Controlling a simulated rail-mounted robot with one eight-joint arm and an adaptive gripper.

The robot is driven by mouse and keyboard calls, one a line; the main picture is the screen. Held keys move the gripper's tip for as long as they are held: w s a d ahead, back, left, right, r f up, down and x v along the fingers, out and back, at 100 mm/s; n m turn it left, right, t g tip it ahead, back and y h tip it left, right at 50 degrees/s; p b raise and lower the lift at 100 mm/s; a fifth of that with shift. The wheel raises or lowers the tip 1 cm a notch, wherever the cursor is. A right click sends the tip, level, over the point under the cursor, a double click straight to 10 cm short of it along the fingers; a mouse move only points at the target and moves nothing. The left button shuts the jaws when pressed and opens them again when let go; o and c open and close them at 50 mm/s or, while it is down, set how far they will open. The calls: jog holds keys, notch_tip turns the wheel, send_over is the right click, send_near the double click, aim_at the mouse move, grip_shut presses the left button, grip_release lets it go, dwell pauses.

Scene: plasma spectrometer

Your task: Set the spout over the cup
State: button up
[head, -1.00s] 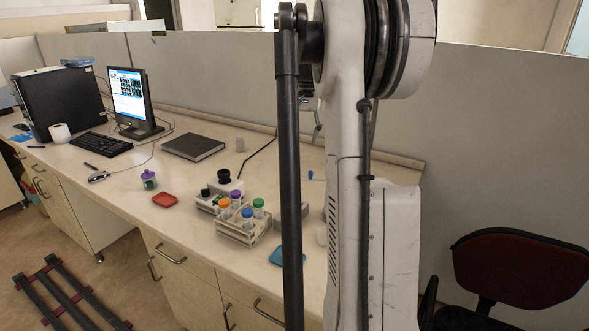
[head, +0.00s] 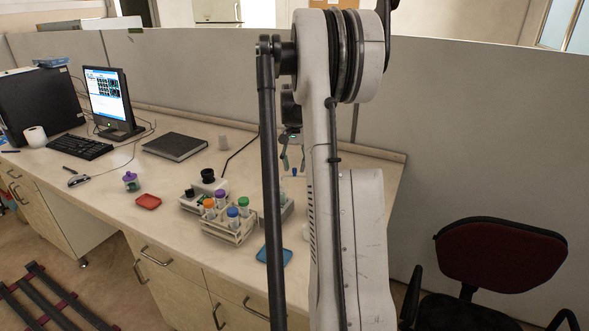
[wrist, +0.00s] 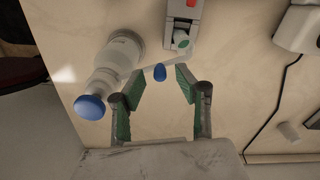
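In the wrist view a pale bottle (wrist: 118,52) with a large blue knob (wrist: 90,107) stands at the left. A thin pale spout arm with a blue tip (wrist: 159,73) reaches right from it. My gripper (wrist: 158,82) is open. Its green-padded fingers are on either side of the blue tip, with gaps; whether they are level with it in height I cannot tell. In the head view my gripper (head: 292,162) shows small beside my arm, near the blue tip (head: 294,171); the bottle is mostly hidden. A small pale cup (head: 222,143) stands on the bench; a similar pale cylinder (wrist: 290,131) shows in the wrist view.
A grey-white device (wrist: 181,12) with a red part is close above the spout in the wrist view. A rack of capped tubes (head: 229,230), a blue tray (head: 274,256), a red tray (head: 148,202) and a dark laptop (head: 175,146) lie on the bench. A black cable (head: 240,153) runs by the cup.

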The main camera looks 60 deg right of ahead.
jog(key=shift+f, duration=0.9)
grip_shut()
